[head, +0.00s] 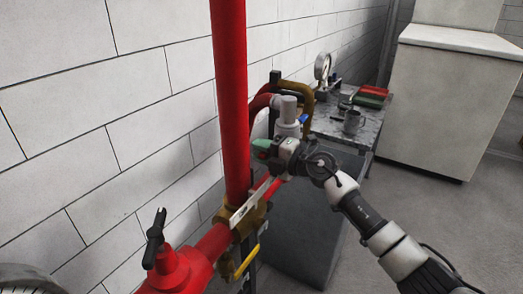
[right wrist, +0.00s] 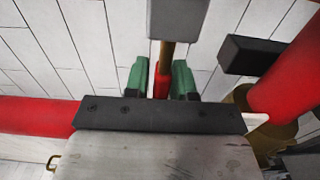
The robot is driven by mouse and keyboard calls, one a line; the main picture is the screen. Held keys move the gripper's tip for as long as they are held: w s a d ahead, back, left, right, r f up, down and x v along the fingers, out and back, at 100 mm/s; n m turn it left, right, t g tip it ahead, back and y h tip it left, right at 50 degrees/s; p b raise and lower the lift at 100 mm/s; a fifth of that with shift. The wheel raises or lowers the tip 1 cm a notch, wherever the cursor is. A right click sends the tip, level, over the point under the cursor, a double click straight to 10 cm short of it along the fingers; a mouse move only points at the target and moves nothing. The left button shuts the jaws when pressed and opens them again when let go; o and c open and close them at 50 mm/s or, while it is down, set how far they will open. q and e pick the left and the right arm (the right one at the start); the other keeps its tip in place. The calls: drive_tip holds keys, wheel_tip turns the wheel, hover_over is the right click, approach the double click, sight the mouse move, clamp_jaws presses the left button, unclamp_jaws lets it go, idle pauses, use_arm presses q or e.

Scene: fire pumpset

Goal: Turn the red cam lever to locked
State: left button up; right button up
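My right gripper (head: 264,153) is in the head view, among the pipework in front of the white wall. Its two green fingers also show in the right wrist view (right wrist: 161,82), standing apart. A narrow red piece, which looks like the red cam lever (right wrist: 162,88), lies in line with the gap between them, below a brass-coloured rod. A little light wall shows between the left finger and the red piece. I cannot tell whether either finger touches it. In the head view the gripper hides this spot, so the lever's position is not clear. My left gripper is not in view.
A tall red pipe (head: 230,95) stands just left of my right gripper. A red valve body (head: 180,272) with a black handle (head: 155,238) is at lower left. A yellow lever (head: 247,262) hangs below the brass fitting. A grey bench (head: 366,135) stands behind; floor at right is clear.

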clamp_jaws()
drive_tip(key=shift+f, duration=0.2)
wheel_tip(320, 180, down, 2)
drive_tip(key=n+b, duration=0.4)
drive_tip(key=shift+w+d+f, duration=0.15)
drive_tip(key=shift+f, duration=0.05)
drive_tip(key=shift+w+d+f+n+b, duration=0.2)
drive_tip(key=shift+f+n+b, duration=0.1)
drive_tip(key=shift+n+b, duration=0.5)
drive_tip(key=shift+w+d+f+n+b, duration=0.15)
drive_tip(key=shift+f+n+b, duration=0.15)
drive_tip(key=shift+n+b, duration=0.45)
drive_tip(key=shift+a, duration=0.1)
drive_tip(key=shift+o, duration=1.6)
unclamp_jaws()
